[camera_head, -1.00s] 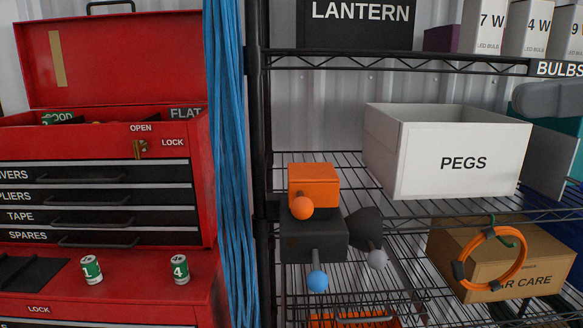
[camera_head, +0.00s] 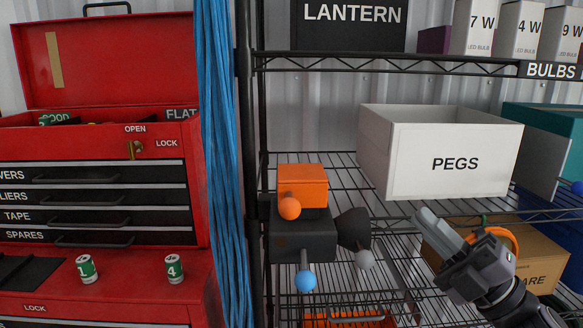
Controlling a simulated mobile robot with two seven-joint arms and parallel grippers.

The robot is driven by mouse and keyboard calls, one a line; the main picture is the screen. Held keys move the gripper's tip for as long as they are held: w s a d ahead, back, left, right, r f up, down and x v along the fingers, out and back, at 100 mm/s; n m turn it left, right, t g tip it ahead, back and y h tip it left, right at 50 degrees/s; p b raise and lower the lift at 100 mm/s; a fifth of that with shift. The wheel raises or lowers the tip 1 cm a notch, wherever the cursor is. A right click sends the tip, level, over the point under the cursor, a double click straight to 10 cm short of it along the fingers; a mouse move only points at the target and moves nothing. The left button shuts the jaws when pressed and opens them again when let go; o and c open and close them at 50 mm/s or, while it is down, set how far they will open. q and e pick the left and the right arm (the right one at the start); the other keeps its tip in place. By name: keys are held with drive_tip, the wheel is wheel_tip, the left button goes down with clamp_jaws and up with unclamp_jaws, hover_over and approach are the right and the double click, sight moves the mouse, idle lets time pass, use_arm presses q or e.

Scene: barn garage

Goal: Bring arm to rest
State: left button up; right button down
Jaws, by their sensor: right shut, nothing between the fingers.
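My right gripper (camera_head: 428,222) is at the lower right, its arm coming in from the bottom right corner. Its grey fingers are together with nothing between them, pointing up and left. It is in front of the wire shelving and partly covers the brown car care box (camera_head: 552,262) and the orange ring (camera_head: 502,237). Its fingertips are below the white PEGS box (camera_head: 455,165); I cannot tell whether they touch anything. My left gripper is not in view.
A dark device with an orange block (camera_head: 302,186) and coloured balls hangs at the shelf's left. The red tool chest (camera_head: 100,60) stands at left with two green cans, one (camera_head: 86,268) and another (camera_head: 174,269). Blue cables (camera_head: 222,150) hang between chest and shelving.

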drive_tip(key=s+d+f+m+t+h, duration=0.1)
drive_tip(key=s+f+m+h, duration=0.1)
drive_tip(key=f+m+h, duration=0.85)
drive_tip(key=s+d+f+m+h, duration=0.1)
drive_tip(key=s+f+m+h, duration=0.15)
drive_tip(key=f+m, duration=0.9)
drive_tip(key=s+f+m+g+h, duration=0.1)
drive_tip(key=s+f+g, duration=0.2)
drive_tip(key=s+f, duration=0.4)
drive_tip(key=s+a+f+m+g+h, duration=0.1)
drive_tip(key=s+f+m+g+h, duration=0.1)
drive_tip(key=s+f, duration=0.5)
wheel_tip(320, 180, down, 6)
drive_tip(key=shift+s+a+f+g, duration=0.15)
drive_tip(key=shift+s+a+g, duration=0.15)
drive_tip(key=shift+g, duration=0.5)
drive_tip(key=shift+w, duration=0.15)
